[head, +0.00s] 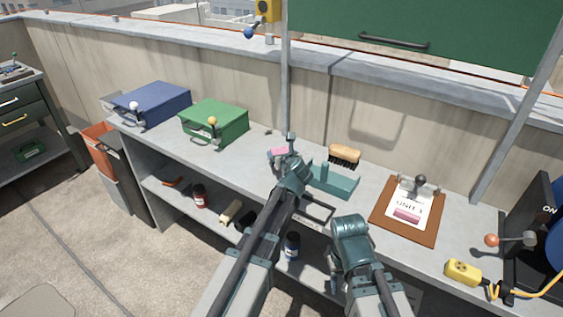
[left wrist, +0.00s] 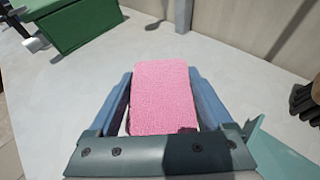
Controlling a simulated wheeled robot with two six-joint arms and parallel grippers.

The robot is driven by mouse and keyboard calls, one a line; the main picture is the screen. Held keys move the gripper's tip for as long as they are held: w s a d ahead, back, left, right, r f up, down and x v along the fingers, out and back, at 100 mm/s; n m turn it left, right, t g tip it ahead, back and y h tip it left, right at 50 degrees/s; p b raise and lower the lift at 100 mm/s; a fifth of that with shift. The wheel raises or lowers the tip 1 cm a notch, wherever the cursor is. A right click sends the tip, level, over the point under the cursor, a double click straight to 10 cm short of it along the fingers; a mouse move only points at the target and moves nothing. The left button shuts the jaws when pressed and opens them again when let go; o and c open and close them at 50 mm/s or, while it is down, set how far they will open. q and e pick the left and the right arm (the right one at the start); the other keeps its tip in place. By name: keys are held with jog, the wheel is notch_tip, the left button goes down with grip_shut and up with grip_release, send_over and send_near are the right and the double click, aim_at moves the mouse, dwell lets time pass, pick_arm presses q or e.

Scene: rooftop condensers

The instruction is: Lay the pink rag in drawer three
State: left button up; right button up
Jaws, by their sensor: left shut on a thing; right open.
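The pink rag (head: 279,152) is held above the bench top by my left gripper (head: 286,153). In the left wrist view, the rag (left wrist: 165,97) is a flat pink block between the two blue fingers of my left gripper (left wrist: 165,100), which is shut on it. My right gripper (head: 335,284) is low in front of the bench, mostly hidden by its own wrist, and holds nothing that I can see. A dark green drawer cabinet (head: 18,106) with a white and a yellow handle stands at the far left. I cannot tell which drawer is three.
On the grey bench (head: 258,150) are a blue case (head: 152,103), a green case (head: 214,121), a teal dustpan (head: 338,183), a brush (head: 345,154) and a clipboard (head: 432,225). A yellow plug (head: 463,271) lies at right. Bottles and tools sit on the lower shelf.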

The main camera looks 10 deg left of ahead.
pick_arm(q)
jog(key=shift+f, duration=0.4)
jog(key=shift+f, duration=0.15)
jog(key=o, duration=1.1)
